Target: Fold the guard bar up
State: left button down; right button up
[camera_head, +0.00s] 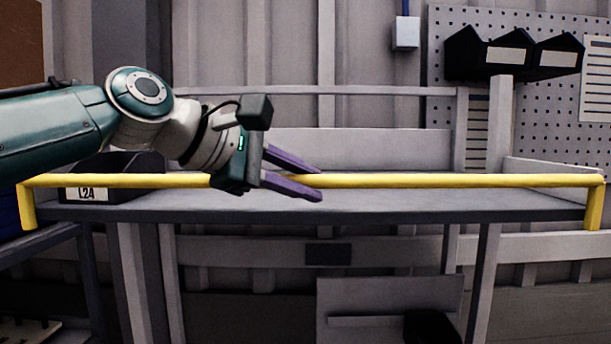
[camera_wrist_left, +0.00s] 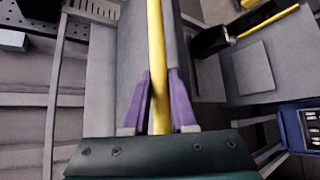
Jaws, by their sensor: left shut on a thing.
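The yellow guard bar (camera_head: 450,181) runs level across the front of the grey workbench (camera_head: 400,203), with a short arm bent down at each end. It also shows in the left wrist view (camera_wrist_left: 156,45), running lengthwise between the fingers. My left gripper (camera_head: 318,182) reaches in from the left and is at the bar, left of its middle. Its two purple fingers (camera_wrist_left: 160,78) lie one on each side of the bar and are shut on it. The lower ends of the bar's arms are near the bench's front corners. My right gripper is not in view.
A dark bin labelled L24 (camera_head: 110,180) stands on the bench at the left, behind the bar. Black bins (camera_head: 515,52) hang on a pegboard (camera_head: 455,115) at the upper right. The bench top right of my gripper is clear.

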pick_arm(q)
jog(key=shift+w, duration=0.1)
jog(key=c, duration=0.7)
grip_release()
jog(key=shift+c, duration=0.2)
jog(key=b+v, duration=0.5)
jog(key=v, duration=0.5)
jog(key=shift+f, duration=0.1)
